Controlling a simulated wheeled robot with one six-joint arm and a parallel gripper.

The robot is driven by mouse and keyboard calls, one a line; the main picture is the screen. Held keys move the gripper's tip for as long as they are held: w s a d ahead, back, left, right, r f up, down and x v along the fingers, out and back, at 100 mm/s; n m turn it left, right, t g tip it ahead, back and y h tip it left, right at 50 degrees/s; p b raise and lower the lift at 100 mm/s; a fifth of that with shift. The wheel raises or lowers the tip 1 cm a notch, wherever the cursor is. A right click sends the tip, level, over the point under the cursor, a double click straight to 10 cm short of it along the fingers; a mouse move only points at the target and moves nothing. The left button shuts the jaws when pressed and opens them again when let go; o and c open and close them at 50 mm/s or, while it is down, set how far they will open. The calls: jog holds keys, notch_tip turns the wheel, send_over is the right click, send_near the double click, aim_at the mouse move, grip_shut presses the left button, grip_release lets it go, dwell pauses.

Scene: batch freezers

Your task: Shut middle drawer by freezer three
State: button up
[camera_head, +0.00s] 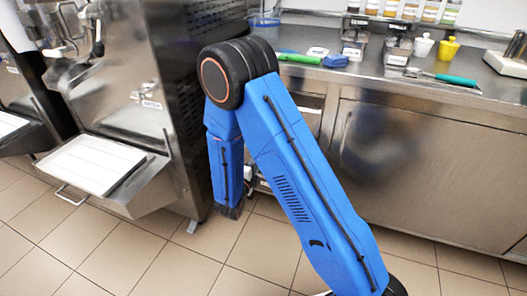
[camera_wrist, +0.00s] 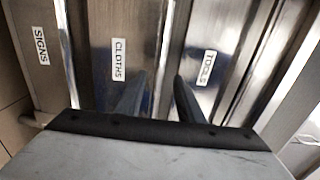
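In the wrist view, steel drawer fronts lie side by side, labelled SIGNS (camera_wrist: 42,45), CLOTHS (camera_wrist: 119,60) and TOOLS (camera_wrist: 206,68). The CLOTHS front is the middle one of these. My gripper (camera_wrist: 159,78) has its two dark fingers apart with nothing between them. The fingers overlap the CLOTHS and TOOLS fronts in the picture; I cannot tell whether they touch. In the head view, my arm hides most of the drawer stack; a bit of a low drawer (camera_head: 262,184) shows beside it. How far the middle drawer stands out is unclear.
A steel freezer (camera_head: 120,100) with a white drip tray (camera_head: 92,163) stands left of my arm. The steel counter (camera_head: 440,92) runs right, carrying a green-handled tool (camera_head: 455,79) and a yellow cup (camera_head: 447,49). Tiled floor (camera_head: 260,245) is open in front.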

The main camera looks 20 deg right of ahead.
jog(key=shift+x, duration=3.1)
jog(key=shift+d, duration=0.1)
grip_shut()
